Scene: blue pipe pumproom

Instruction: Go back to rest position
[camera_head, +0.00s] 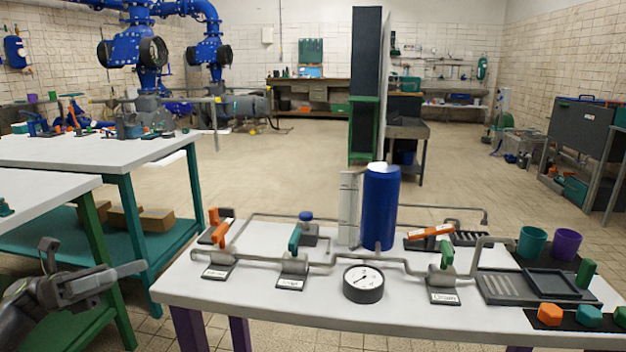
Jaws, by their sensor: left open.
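My left gripper (98,258) is at the lower left, dark grey, with its fingers spread apart and nothing between them. It is left of the white pump table (420,325), apart from it, in front of the green-legged tables. My right gripper is not in view.
The pump table carries grey pipes with orange-handled (221,235) and green-handled valves (295,239), a blue tank (380,208), a gauge (363,283), cups (532,243) and a dark tray (551,283). White-topped tables (95,150) stand at left. The floor (290,165) behind is clear.

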